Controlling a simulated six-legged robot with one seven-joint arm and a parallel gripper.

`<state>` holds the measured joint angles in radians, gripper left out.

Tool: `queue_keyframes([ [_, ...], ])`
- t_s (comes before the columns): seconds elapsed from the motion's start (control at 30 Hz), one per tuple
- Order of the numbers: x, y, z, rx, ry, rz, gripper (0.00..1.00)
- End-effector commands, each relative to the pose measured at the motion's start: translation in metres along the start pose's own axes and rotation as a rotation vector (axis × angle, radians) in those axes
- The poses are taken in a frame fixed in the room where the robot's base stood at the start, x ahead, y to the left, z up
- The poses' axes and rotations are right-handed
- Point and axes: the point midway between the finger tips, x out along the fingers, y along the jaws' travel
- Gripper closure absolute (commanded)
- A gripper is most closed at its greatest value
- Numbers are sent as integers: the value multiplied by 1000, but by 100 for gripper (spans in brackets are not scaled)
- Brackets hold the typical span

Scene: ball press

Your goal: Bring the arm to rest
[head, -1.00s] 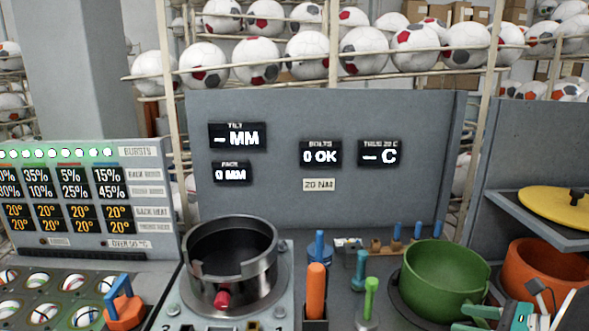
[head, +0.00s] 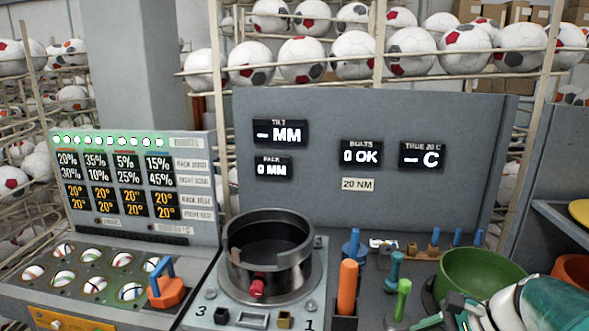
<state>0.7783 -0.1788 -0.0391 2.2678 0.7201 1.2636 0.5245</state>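My arm, white and teal (head: 545,303), shows in the lower right corner of the head view. Its end, my gripper (head: 462,316), is partly cut off by the bottom edge. It is in front of the green bowl (head: 480,274) and hides part of it. The fingers are small and partly hidden, so I cannot tell whether they are open or shut. I see no object clearly held.
A dark open cylinder (head: 268,255) with a red knob stands mid-bench. An orange-handled tool (head: 347,287) and a green-handled tool (head: 402,298) stand close left of my gripper. A ball tray (head: 95,285) is at left; a grey display panel (head: 370,130) rises behind.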

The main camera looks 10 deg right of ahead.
Motion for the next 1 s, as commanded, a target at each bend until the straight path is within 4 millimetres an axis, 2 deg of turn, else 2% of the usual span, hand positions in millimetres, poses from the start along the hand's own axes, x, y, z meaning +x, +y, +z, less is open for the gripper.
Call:
queue_keyframes([
  [0.03, 10, 4, 20, -136, 37, 53, 50],
  [0.2, 26, 25, 63, -576, 167, 192, 50],
  [0.5, 33, 50, 120, -1377, 373, 339, 50],
  [0.6, 32, 53, 133, -1576, 427, 356, 50],
  [0.7, 31, 54, 139, -1676, 456, 364, 50],
  [1.0, 31, 54, 139, -1676, 456, 364, 50],
])
